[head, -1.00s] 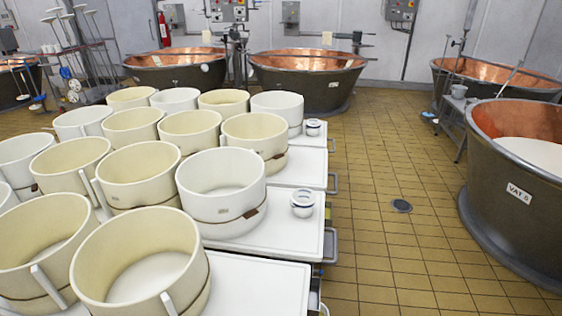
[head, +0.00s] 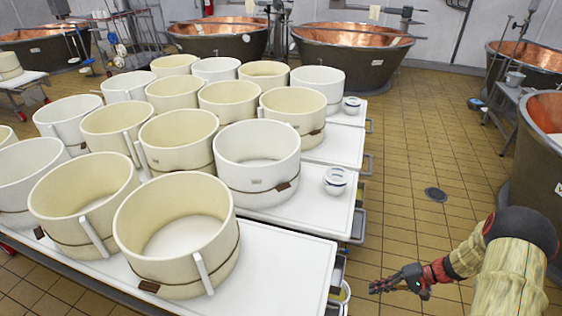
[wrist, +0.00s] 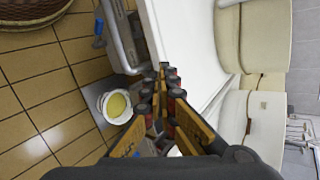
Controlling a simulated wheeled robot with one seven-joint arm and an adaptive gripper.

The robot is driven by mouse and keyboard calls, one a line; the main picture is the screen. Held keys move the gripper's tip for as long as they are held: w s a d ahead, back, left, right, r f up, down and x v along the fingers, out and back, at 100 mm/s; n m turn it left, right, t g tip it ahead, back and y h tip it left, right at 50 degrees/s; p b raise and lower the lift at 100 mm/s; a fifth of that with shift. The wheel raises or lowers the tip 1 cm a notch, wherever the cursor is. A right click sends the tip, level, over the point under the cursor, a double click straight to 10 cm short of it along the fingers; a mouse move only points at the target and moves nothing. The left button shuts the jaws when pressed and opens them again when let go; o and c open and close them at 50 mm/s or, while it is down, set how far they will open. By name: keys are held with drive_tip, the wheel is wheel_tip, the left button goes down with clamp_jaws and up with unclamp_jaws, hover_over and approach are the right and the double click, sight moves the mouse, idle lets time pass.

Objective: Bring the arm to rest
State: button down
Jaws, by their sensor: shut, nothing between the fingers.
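My gripper (head: 385,285) is at the lower right of the head view, over the tiled floor and just right of the white table's edge. Its fingers are shut and hold nothing. In the wrist view the gripper (wrist: 163,80) points along the table's side. My arm (head: 490,260) reaches in from the lower right of the head view, bent, with the forearm turned left.
A bucket (wrist: 117,103) with yellow contents stands below the table edge. Copper vats (head: 352,50) line the back.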

drive_tip(key=s+a+r+n+h, duration=0.2)
drive_tip(key=a+r+h, duration=0.15)
drive_tip(key=r, duration=0.95)
drive_tip(key=s+a+r+n+h, duration=0.1)
drive_tip(key=s+a+r+h, duration=0.3)
drive_tip(key=r, duration=1)
drive_tip(key=s+a+r+n+t+h, duration=0.1)
drive_tip(key=s+a+r+t, duration=0.1)
drive_tip(key=s+r, duration=0.5)
drive_tip(key=s+a+r+n+t+h, duration=0.1)
drive_tip(key=s+a+r+t+h, duration=0.1)
drive_tip(key=s+a+r, duration=0.2)
drive_tip(key=s+r+p, duration=0.1)
drive_tip(key=s+r, duration=0.2)
drive_tip(key=shift+a, duration=0.35)
